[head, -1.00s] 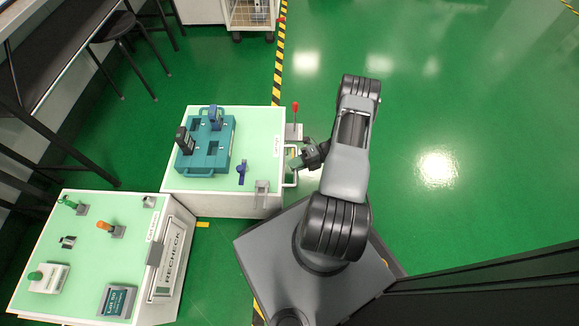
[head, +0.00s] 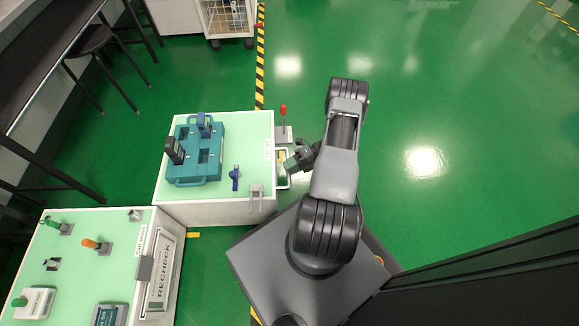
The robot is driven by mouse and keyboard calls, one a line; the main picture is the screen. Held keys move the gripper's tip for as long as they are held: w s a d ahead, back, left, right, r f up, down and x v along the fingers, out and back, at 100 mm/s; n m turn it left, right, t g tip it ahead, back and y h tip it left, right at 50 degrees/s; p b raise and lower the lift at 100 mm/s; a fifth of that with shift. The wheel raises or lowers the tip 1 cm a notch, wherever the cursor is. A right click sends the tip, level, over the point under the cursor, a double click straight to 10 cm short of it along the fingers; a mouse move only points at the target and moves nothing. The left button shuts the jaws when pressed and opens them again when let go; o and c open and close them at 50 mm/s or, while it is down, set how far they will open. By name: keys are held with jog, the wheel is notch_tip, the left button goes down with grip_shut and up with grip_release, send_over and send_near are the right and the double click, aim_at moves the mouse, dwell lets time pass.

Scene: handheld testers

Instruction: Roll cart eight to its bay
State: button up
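A cart (head: 222,135) with a pale green top and white sides stands left of my arm. Its small side label is too small to read, so I cannot confirm it is cart eight. A teal tray (head: 208,150) on top holds two dark handheld testers (head: 174,149). A pale handle (head: 284,181) juts from the cart's right side. My gripper (head: 292,163) is at this handle, pointing left; whether its fingers are closed around it is unclear. A red-knobbed lever (head: 283,113) stands upright beside the handle.
A stool (head: 88,42) and dark table (head: 45,60) are at upper left. A white wire-sided cabinet (head: 225,18) stands beyond, beside yellow-black floor tape (head: 260,70). Green floor (head: 450,110) at right is clear.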

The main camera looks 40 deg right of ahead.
jog(key=shift+o, duration=0.6)
jog(key=shift+w+a, duration=0.1)
jog(key=shift+a, duration=0.05)
jog(key=p+v, duration=0.1)
jog(key=v, duration=1.2)
jog(key=shift+d+p, duration=0.4)
